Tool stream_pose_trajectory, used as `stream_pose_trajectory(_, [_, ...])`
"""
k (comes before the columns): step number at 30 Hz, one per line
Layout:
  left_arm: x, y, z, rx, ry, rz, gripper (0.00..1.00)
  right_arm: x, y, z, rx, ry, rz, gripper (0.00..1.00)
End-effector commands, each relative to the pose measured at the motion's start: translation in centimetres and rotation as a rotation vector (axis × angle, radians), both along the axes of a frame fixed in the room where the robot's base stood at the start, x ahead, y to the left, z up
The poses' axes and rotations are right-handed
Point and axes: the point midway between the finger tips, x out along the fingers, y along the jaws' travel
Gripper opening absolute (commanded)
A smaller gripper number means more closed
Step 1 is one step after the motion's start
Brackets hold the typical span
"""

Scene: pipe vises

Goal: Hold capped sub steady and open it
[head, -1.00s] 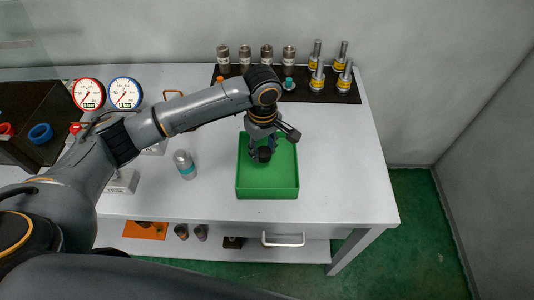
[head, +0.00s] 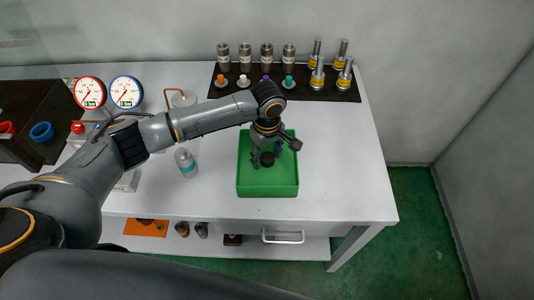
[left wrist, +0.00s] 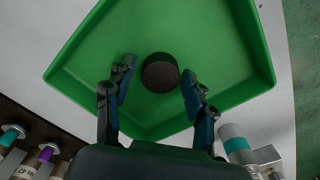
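A dark round cap (head: 267,158) lies in the green tray (head: 292,185); it also shows in the left wrist view (left wrist: 160,73). My left gripper (head: 268,152) points down over the tray. In the left wrist view its two fingers (left wrist: 157,90) stand apart on either side of the cap, with gaps between them and it. A silver cylinder with a teal band (head: 186,163) stands on the table left of the tray; it also shows in the left wrist view (left wrist: 238,143). I cannot tell whether it is the capped sub. My right gripper is out of view.
A dark rack (head: 305,94) at the back holds several steel cylinders, coloured plugs and yellow-banded tools. Two gauges (head: 107,92) and a dark bin (head: 40,105) stand at the left. The table right of the tray is clear. A shelf with small parts lies below.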

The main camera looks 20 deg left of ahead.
Motion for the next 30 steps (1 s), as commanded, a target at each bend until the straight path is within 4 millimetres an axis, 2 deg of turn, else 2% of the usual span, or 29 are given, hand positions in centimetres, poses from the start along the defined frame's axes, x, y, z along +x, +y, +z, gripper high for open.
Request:
stream_pose_trajectory(11, [0.0, 0.0, 0.5, -0.001, -0.001, -0.001, 0.61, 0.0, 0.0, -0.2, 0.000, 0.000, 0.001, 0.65])
stream_pose_trajectory(14, [0.0, -0.1, 1.7, -0.002, -0.001, -0.001, 0.61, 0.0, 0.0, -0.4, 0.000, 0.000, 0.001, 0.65])
stream_pose_trajectory(24, [0.0, -0.2, 8.9, -0.002, -0.003, -0.001, 0.61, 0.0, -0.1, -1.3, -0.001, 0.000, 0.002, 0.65])
stream_pose_trajectory(30, [-0.1, -0.2, 11.6, -0.001, 0.000, 0.000, 0.61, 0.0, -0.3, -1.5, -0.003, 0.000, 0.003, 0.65])
